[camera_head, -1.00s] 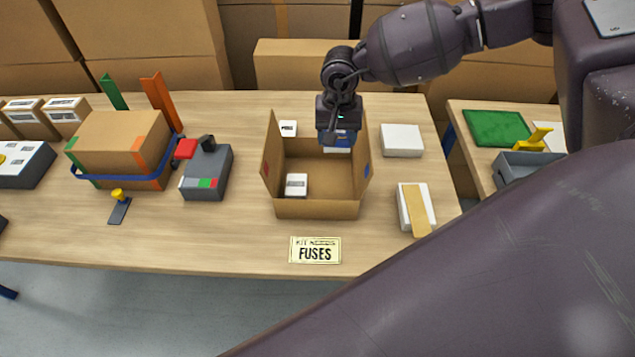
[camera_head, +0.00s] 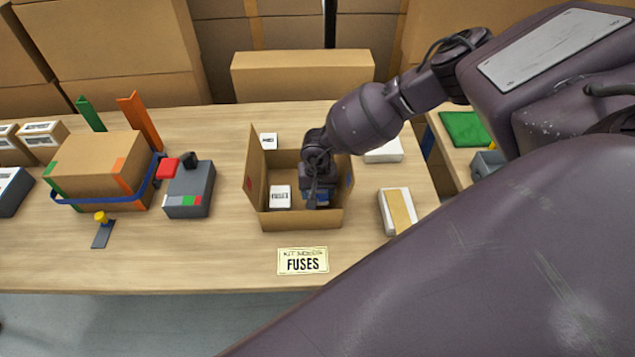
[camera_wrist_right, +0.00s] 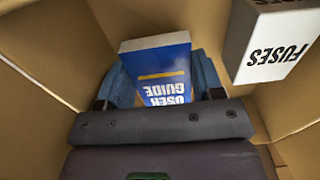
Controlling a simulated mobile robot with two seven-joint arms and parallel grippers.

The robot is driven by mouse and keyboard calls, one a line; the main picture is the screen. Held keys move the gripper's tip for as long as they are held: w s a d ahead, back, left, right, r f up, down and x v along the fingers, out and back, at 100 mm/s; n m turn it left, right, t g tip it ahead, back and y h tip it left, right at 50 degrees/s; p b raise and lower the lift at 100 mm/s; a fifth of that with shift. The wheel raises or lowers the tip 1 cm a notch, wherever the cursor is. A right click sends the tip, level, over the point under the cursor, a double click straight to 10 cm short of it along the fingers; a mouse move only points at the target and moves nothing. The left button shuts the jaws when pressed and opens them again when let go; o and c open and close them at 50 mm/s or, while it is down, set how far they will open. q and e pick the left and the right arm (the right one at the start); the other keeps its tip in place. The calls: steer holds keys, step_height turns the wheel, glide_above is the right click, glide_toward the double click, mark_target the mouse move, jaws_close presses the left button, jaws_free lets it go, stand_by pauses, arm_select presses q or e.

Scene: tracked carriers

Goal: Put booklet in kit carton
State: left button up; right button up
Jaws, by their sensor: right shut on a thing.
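The kit carton (camera_head: 300,222) stands open on the table in the head view, and its inner walls fill the right wrist view (camera_wrist_right: 45,70). My right gripper (camera_head: 318,198) reaches down inside the carton, on its right side. It is shut on the booklet (camera_wrist_right: 160,72), which is blue and white and marked USER GUIDE. Only a bit of blue shows between the fingers in the head view. A white fuses box (camera_head: 280,197) lies in the carton's left part; it also shows in the right wrist view (camera_wrist_right: 270,40). My left gripper is not in view.
A FUSES sign (camera_head: 303,261) lies before the carton. A grey device with a red button (camera_head: 190,190) and a strapped box (camera_head: 95,170) stand to its left. White boxes (camera_head: 384,152) and a box with a tan strip (camera_head: 398,210) lie right.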

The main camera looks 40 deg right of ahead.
mark_target(317, 193)
step_height(317, 193, down, 2)
steer(key=shift+f, duration=0.25)
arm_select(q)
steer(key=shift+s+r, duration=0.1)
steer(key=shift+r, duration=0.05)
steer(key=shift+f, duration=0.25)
arm_select(e)
steer(key=shift+f, duration=0.25)
steer(key=o, duration=1)
steer(key=shift+r, duration=0.1)
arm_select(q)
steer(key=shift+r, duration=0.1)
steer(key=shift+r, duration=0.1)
arm_select(e)
steer(key=shift+r, duration=0.25)
step_height(317, 193, up, 11)
steer(key=shift+f+b, duration=0.2)
steer(key=shift+b, duration=0.2)
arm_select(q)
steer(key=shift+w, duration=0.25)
arm_select(e)
steer(key=shift+r, duration=0.6)
